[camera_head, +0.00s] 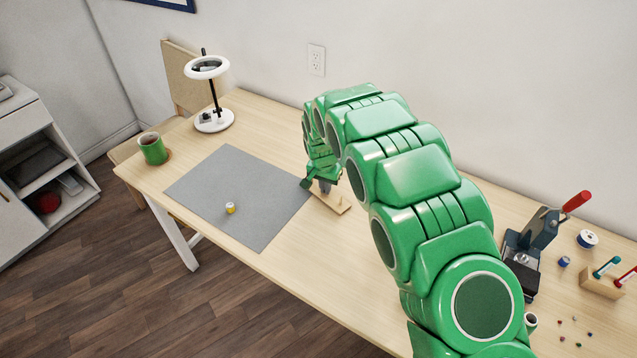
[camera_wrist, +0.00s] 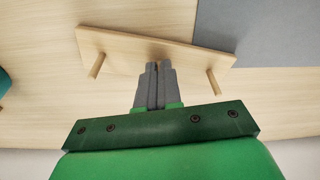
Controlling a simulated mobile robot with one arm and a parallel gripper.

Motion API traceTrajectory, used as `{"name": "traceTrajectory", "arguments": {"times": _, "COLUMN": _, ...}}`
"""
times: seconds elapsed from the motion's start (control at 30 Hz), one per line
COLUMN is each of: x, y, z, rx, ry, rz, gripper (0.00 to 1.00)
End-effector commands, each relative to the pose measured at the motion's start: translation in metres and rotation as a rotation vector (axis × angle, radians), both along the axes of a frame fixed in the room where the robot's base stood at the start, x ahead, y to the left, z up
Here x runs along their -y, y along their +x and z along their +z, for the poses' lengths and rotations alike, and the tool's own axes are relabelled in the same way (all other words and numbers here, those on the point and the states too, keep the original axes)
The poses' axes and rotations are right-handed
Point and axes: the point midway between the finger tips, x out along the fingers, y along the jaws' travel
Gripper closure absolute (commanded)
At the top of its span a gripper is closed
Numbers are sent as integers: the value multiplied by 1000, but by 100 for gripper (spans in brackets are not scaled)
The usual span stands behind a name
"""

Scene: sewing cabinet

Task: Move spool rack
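The spool rack (camera_head: 333,204) is a pale wooden board with thin pegs, beside the right edge of the grey mat (camera_head: 238,198). In the wrist view the rack (camera_wrist: 118,45) lies across the picture, with one peg near each end. My gripper (camera_wrist: 158,66) is over the middle of the board, its grey fingers close together. They appear shut on a middle peg of the rack, which they mostly hide. In the head view my gripper (camera_head: 324,186) is above the rack. I cannot tell whether the board touches the table.
A small yellow spool (camera_head: 230,208) stands on the mat. A green mug (camera_head: 153,149) and a white ring lamp (camera_head: 213,120) stand at the left.

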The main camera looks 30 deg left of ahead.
Motion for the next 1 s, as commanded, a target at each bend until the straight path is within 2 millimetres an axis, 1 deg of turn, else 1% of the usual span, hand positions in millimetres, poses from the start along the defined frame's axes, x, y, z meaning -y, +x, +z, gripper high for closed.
{"name": "traceTrajectory", "arguments": {"times": 0.1, "x": 12, "y": 0, "z": 1, "rx": -1, "ry": -1, "rz": -2, "gripper": 100}}
{"name": "traceTrajectory", "arguments": {"times": 0.6, "x": 57, "y": 0, "z": 0, "rx": -1, "ry": -1, "rz": -2, "gripper": 100}}
{"name": "traceTrajectory", "arguments": {"times": 0.9, "x": 82, "y": 0, "z": 0, "rx": -2, "ry": -1, "rz": -3, "gripper": 100}}
{"name": "traceTrajectory", "arguments": {"times": 1.0, "x": 87, "y": 0, "z": 0, "rx": -1, "ry": -1, "rz": -2, "gripper": 100}}
